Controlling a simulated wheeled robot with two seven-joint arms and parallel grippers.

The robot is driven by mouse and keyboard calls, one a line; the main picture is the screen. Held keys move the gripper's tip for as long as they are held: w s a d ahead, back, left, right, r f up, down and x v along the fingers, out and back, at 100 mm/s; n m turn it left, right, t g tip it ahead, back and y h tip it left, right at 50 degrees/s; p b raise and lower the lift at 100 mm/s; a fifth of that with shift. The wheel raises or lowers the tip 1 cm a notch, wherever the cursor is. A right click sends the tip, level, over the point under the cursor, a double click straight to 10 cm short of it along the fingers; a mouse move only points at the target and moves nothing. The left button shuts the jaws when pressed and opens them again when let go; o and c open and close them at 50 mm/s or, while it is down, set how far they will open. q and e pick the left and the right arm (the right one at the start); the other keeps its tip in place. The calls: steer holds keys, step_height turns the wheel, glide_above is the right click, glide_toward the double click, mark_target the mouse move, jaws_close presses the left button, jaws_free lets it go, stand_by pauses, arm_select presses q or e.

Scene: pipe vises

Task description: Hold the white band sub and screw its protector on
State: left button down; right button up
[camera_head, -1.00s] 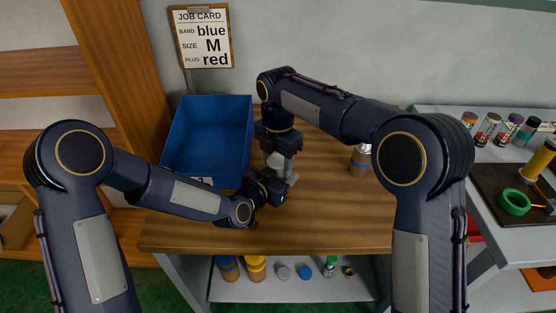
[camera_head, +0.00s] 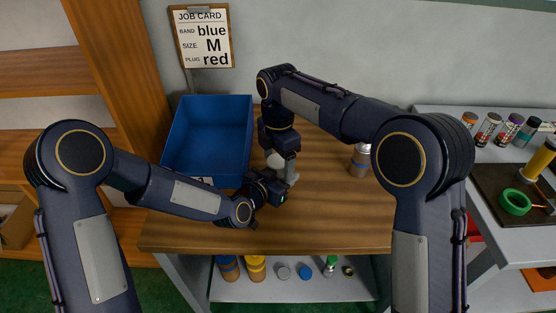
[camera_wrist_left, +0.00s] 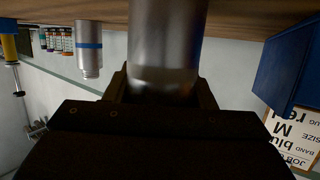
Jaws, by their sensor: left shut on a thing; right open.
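My left gripper (camera_head: 284,190) is shut on a grey metal cylinder, the sub (camera_wrist_left: 166,45), which fills the middle of the left wrist view. Its band is not visible there, so I cannot tell its colour. My right gripper (camera_head: 290,176) points down directly over the left gripper, at the top of the held piece. It is open, though its fingers are small and partly merge with the piece. A pale rounded thing (camera_head: 274,160) shows just left of the right gripper; I cannot tell whether it is the protector.
A blue bin (camera_head: 208,137) stands at the table's back left. A blue-banded metal sub (camera_wrist_left: 90,50) stands upright to the right. Below the wooden table (camera_head: 330,225), a shelf holds several caps and pipes. A job card (camera_head: 203,38) hangs on the wall.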

steer(key=shift+r, duration=2)
steer(key=shift+r+n, duration=1.1)
steer(key=shift+r, duration=0.65)
steer(key=shift+c, duration=0.4)
steer(key=shift+f, duration=4.05)
